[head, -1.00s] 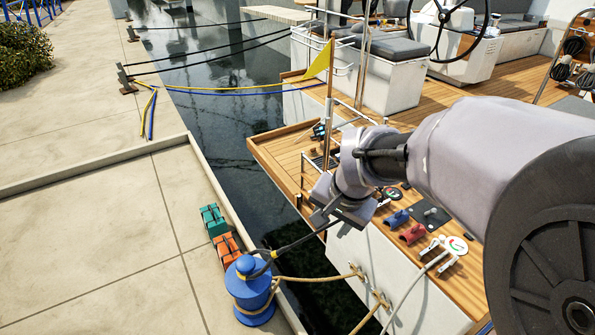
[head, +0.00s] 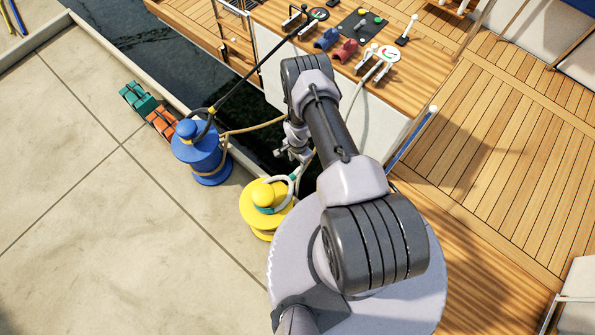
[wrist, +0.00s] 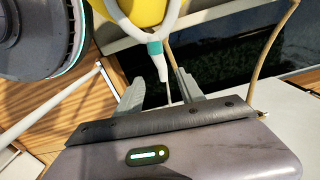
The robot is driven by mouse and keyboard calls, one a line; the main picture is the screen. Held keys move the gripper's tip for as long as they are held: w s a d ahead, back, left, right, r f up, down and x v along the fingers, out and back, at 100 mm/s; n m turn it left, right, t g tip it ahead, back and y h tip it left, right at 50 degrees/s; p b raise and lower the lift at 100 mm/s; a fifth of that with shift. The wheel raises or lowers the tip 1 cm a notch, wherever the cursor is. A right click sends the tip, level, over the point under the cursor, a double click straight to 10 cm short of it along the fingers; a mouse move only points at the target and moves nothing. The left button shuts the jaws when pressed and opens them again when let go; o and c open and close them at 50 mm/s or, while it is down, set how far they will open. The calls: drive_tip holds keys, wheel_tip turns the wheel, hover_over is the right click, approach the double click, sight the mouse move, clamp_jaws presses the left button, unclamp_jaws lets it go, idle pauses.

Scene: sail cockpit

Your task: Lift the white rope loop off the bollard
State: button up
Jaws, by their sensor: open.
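The white rope loop (head: 291,190) lies around the neck of the yellow bollard (head: 265,222), below its knob. In the wrist view the white loop (wrist: 126,24) curves round the yellow bollard (wrist: 146,9) at the top, with a teal band (wrist: 154,48) where its strands meet. My gripper (head: 287,153) is just above and beyond the yellow bollard in the head view. In the wrist view my gripper (wrist: 160,88) has its grey fingers apart, below the teal band. The white rope's end points down between them; I cannot tell whether it touches a finger.
A blue bollard (head: 200,160) with a dark rope stands left of the yellow one. Orange (head: 162,123) and teal (head: 137,97) blocks lie along the dock edge. The boat's wooden console (head: 340,65) is across the dark water.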

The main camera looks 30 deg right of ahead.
sight(298, 170)
wheel_tip(298, 170, down, 7)
drive_tip(key=b, duration=0.4)
drive_tip(key=shift+f, duration=1.05)
clamp_jaws()
drive_tip(key=shift+r, duration=0.1)
idle(0.3)
drive_tip(key=shift+r+p, duration=0.45)
drive_tip(key=shift+r, duration=0.1)
drive_tip(key=shift+a, duration=0.1)
